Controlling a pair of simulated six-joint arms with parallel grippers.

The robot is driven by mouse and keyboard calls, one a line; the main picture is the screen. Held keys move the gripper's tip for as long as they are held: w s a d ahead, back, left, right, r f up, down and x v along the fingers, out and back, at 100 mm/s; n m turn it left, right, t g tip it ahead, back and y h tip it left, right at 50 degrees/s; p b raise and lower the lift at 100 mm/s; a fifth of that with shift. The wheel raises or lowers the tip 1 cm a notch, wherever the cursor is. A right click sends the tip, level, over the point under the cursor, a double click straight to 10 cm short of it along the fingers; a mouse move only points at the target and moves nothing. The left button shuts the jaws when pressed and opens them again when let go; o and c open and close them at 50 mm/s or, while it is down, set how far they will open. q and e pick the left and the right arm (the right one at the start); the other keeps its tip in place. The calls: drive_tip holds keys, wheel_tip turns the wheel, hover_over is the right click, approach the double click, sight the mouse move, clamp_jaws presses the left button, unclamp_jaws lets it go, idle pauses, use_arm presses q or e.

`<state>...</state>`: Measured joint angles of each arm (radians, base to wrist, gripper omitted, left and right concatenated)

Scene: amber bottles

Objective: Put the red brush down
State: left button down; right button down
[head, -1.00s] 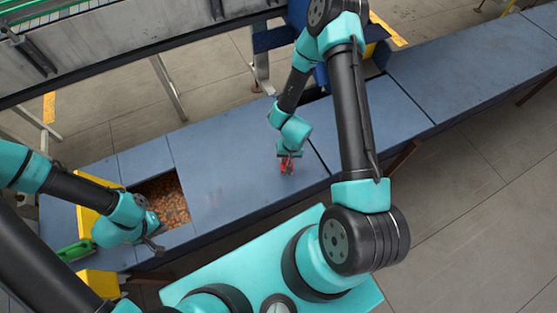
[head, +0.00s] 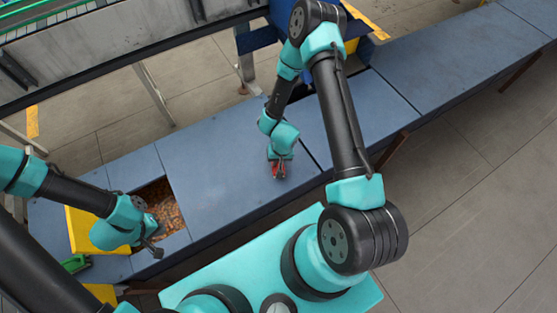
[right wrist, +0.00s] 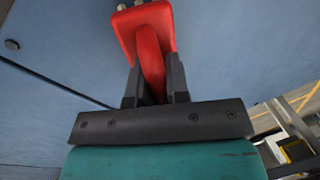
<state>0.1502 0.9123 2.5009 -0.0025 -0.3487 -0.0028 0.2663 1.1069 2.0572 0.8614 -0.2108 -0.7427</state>
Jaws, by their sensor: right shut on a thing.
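The red brush (right wrist: 149,50) is between the two dark fingers of my right gripper (right wrist: 157,80) in the right wrist view. The gripper is shut on its handle, and the wider red end points away from the gripper. In the head view the red brush (head: 279,170) is small, just below my right gripper (head: 279,161), at or close above the blue table top (head: 215,190). I cannot tell whether it touches the table. My left gripper (head: 155,248) hangs at the left, beside the opening in the table. Its fingers are too small to judge.
An opening filled with amber bottles (head: 166,214) lies in the table to the left. Yellow panels (head: 85,232) and a green object (head: 75,263) are beside my left arm. A conveyor frame (head: 60,75) runs along the back. The table around the brush is clear.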

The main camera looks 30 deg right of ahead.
drive_tip(key=c, duration=1.1)
unclamp_jaws()
drive_tip(key=shift+f, duration=0.15)
wheel_tip(320, 180, up, 12)
drive_tip(key=d, duration=0.2)
drive_tip(key=shift+s, duration=0.4)
drive_tip(key=shift+s, duration=0.1)
drive_tip(key=s+a+f+n+y, duration=0.2)
drive_tip(key=s+a, duration=0.3)
drive_tip(key=shift+s+a+n, duration=0.15)
drive_tip(key=shift+s+n, duration=0.2)
drive_tip(key=shift+n, duration=0.05)
idle(0.6)
